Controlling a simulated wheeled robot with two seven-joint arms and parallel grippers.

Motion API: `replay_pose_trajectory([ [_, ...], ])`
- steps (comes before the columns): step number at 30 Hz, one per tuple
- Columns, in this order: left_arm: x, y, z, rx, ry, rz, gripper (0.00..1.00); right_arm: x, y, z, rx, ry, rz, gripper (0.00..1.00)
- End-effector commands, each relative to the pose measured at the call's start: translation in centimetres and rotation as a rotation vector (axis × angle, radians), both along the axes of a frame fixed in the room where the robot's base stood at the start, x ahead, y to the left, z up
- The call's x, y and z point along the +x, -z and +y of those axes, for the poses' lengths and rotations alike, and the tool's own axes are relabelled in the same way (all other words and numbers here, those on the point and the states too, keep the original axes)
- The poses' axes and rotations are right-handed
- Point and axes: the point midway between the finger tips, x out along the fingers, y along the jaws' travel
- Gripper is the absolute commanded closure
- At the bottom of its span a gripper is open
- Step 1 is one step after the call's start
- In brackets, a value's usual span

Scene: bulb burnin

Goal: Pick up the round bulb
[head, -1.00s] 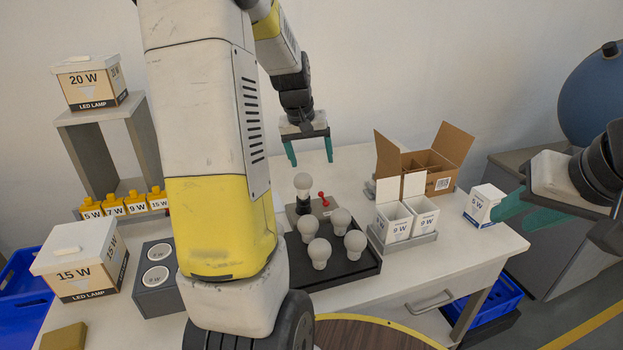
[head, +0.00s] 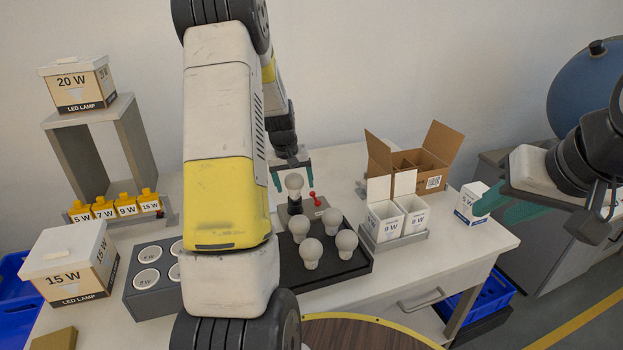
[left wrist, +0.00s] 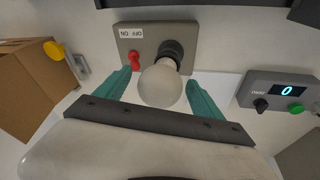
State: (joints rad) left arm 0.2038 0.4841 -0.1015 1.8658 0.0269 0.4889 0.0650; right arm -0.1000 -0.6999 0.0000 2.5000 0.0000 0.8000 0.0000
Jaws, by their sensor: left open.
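A white round bulb (head: 294,184) stands upright in the dark socket of a grey test block (head: 314,207) with a red lever. In the left wrist view the bulb (left wrist: 160,84) shows between my left gripper's teal fingers (left wrist: 160,92), with a gap on each side. My left gripper (head: 292,180) is open and empty, pointing down around or just behind the bulb in the head view. Several similar bulbs (head: 310,251) stand on a black tray (head: 335,273) in front. My right gripper (head: 506,205) hangs at the right, away from the bulbs; its finger gap is unclear.
White 9 W boxes (head: 384,222) stand open in a grey holder, with an open cardboard box (head: 407,162) behind. A small closed 5 W box (head: 470,203) is near the right gripper. A display unit (left wrist: 281,92) reading 0 shows in the left wrist view.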

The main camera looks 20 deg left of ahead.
Motion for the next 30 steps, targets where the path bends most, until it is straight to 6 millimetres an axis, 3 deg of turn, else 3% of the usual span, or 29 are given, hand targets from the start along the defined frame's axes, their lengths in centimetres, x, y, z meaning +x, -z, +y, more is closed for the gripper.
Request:
replay_pose_trajectory([
  [5, 0.0, 0.0, 0.0, 0.000, 0.000, -0.001, 0.24, 0.0, 0.0, 0.0, 0.000, 0.000, 0.000, 0.64],
  [15, 0.0, 0.0, 0.0, 0.000, 0.000, 0.000, 0.91, 0.0, 0.0, 0.0, 0.000, 0.000, 0.000, 0.64],
  [16, 0.0, 0.0, 0.0, 0.000, 0.000, 0.000, 0.93, 0.0, 0.0, 0.0, 0.000, 0.000, 0.000, 0.64],
  [23, 0.0, -0.4, 0.0, 0.001, 0.000, -0.002, 0.93, 0.0, 0.0, 0.0, 0.000, 0.000, 0.000, 0.64],
  [30, 0.1, -4.6, 0.0, 0.002, 0.000, -0.006, 0.93, 0.0, 0.0, 0.0, 0.000, 0.000, 0.000, 0.64],
])
